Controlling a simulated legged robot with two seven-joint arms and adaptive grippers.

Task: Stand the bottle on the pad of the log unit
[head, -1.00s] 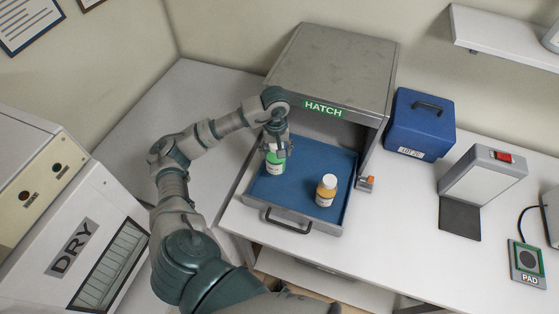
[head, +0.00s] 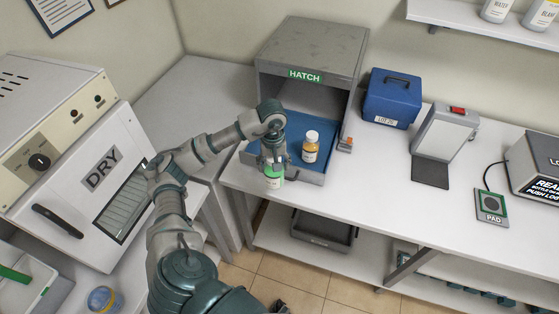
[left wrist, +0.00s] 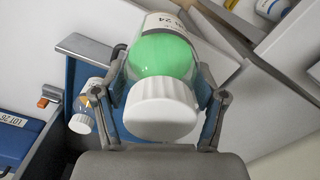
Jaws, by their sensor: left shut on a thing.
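My left gripper (head: 273,163) is shut on a green bottle (head: 273,178) with a white cap, at the front left edge of the blue hatch tray (head: 318,172). In the left wrist view the bottle (left wrist: 160,55) sits between both fingers, its white cap toward the camera. The pad (head: 491,206), a dark square plate marked PAD with a round centre, lies empty on the bench at the far right. A cable links it to the grey log unit (head: 538,165) behind it. My right gripper is not in view.
An orange bottle (head: 311,148) with a white cap stands on the tray under the hatch (head: 310,55). A blue case (head: 392,97) and a grey stand (head: 441,140) with a red switch lie between hatch and pad. Bare bench (head: 375,190) runs along the front.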

